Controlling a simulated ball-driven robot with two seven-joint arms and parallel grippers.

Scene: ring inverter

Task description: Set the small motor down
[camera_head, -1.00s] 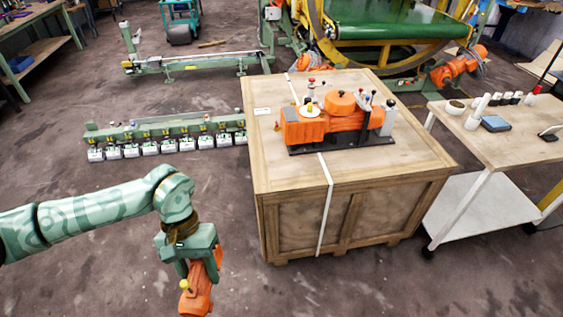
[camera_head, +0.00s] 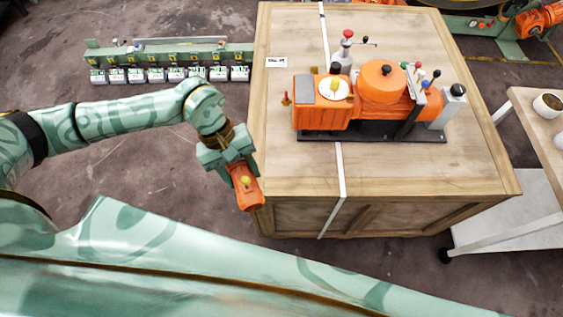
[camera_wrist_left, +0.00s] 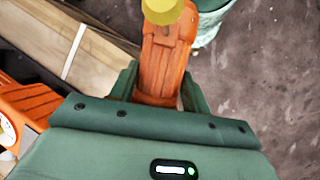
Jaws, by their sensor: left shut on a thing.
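The small motor (camera_head: 246,188) is orange with a yellow knob. My left gripper (camera_head: 238,170) is shut on it and holds it at the front left corner of the wooden crate (camera_head: 430,180). It hangs tilted, its lower end overlapping the crate's edge in the head view; I cannot tell whether it touches. In the left wrist view the motor (camera_wrist_left: 163,60) sits between the green fingers (camera_wrist_left: 157,88), its yellow knob toward the top. My right gripper is not in view.
A larger orange machine (camera_head: 385,85) with knobs and levers stands on a black base on the crate. The crate top's front strip is bare. A row of white units (camera_head: 170,75) lies on the floor at the left. A wooden-topped cart (camera_head: 535,115) stands at the right.

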